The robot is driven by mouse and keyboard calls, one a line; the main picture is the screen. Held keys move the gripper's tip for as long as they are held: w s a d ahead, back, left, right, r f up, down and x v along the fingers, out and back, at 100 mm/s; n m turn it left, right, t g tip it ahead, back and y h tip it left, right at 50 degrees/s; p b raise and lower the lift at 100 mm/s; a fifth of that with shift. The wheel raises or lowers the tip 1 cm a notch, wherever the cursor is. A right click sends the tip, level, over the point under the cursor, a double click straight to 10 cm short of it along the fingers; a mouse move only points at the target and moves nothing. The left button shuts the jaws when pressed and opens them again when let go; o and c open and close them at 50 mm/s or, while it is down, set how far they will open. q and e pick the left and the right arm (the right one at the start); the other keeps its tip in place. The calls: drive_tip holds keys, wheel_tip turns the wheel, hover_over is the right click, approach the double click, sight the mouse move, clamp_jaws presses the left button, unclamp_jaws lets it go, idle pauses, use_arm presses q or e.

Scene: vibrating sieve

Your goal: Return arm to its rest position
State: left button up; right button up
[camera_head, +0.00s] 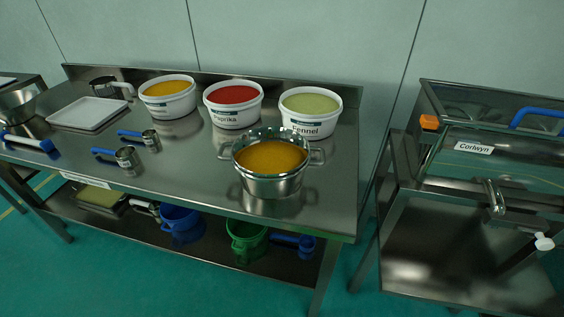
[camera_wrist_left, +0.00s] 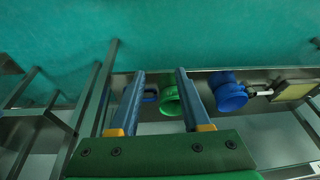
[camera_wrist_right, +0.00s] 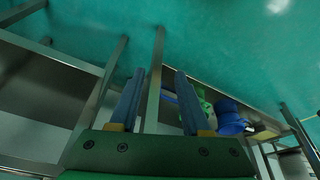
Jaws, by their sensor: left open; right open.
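Neither arm shows in the head view. My left gripper (camera_wrist_left: 160,75) shows in its own wrist view with its two blue fingers apart and nothing between them; the lower shelf and floor lie beyond. My right gripper (camera_wrist_right: 158,75) shows in its own wrist view, also with fingers apart and empty, in front of a table leg and the floor. Neither gripper visibly touches anything.
A steel table (camera_head: 210,178) holds a pot of orange powder (camera_head: 270,157), tubs of orange powder (camera_head: 168,90), Paprika (camera_head: 233,95) and Fennel (camera_head: 311,104), and a white tray (camera_head: 88,114). A Corlwyn machine (camera_head: 474,148) stands right. Buckets (camera_head: 247,240) sit on the lower shelf.

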use_arm(q)
wheel_tip(320, 180, down, 13)
drive_tip(key=s+g+p, duration=0.1)
drive_tip(key=s+p, duration=0.2)
use_arm(e)
wheel_tip(320, 180, down, 13)
drive_tip(key=s+g, duration=0.1)
drive_tip(key=s, duration=0.2)
use_arm(q)
drive_tip(key=s+a+f+g+p, duration=0.1)
drive_tip(key=s+a+f+p, duration=0.1)
drive_tip(key=s+f, duration=0.4)
drive_tip(key=s+p, duration=0.1)
drive_tip(key=s, duration=0.4)
drive_tip(key=shift+s+g, duration=0.15)
drive_tip(key=shift+g, duration=0.15)
use_arm(e)
drive_tip(key=s+d+f, duration=0.1)
drive_tip(key=s+f, duration=0.2)
drive_tip(key=s, duration=0.2)
drive_tip(key=s+d+f+g, duration=0.1)
drive_tip(key=s+f, duration=0.2)
drive_tip(key=s, duration=0.3)
drive_tip(key=shift+n, duration=0.3)
use_arm(q)
drive_tip(key=shift+f, duration=0.1)
use_arm(e)
drive_tip(key=shift+s+d+f, duration=0.1)
